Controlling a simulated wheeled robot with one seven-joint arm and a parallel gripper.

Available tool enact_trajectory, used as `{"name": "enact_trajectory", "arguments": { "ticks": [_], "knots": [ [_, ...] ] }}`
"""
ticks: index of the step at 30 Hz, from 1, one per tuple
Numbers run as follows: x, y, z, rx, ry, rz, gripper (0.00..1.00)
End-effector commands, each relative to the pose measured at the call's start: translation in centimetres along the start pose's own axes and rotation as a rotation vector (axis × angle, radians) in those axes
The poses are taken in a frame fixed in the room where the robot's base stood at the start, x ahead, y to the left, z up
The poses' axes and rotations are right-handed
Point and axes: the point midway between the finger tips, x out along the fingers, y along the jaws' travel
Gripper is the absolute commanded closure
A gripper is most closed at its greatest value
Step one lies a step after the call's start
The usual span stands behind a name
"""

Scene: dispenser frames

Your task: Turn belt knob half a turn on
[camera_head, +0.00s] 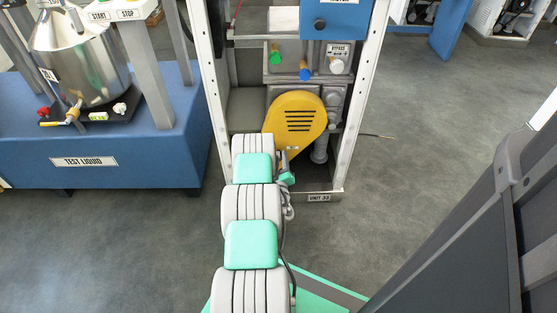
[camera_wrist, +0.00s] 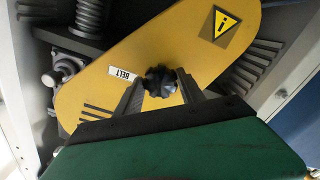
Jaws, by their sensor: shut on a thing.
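The belt knob (camera_wrist: 160,82) is a black, lobed knob on the yellow belt cover (camera_wrist: 130,58). A white label reading BELT sits just to its left in the wrist view. My gripper (camera_wrist: 160,88) has its two grey fingers on either side of the knob and is shut on it. In the head view the yellow cover (camera_head: 297,118) is in the lower part of the white frame. There my arm reaches up to the cover's lower left, and the knob and fingertips are hidden behind it.
Green, blue and white knobs (camera_head: 306,70) sit on a panel above the cover. White frame posts (camera_head: 352,90) stand on both sides. A blue bench marked TEST LIQUID (camera_head: 110,162) is at left. Open floor (camera_head: 430,110) lies to the right.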

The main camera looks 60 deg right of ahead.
Motion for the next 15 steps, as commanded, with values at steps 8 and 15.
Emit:
{"name": "enact_trajectory", "arguments": {
  "ticks": [8,15],
  "knots": [
    [-0.06,-0.41,-0.23,0.237,0.006,-0.008,0.95],
    [-0.06,-0.46,-0.25,0.383,0.006,-0.008,0.95]
  ]
}}
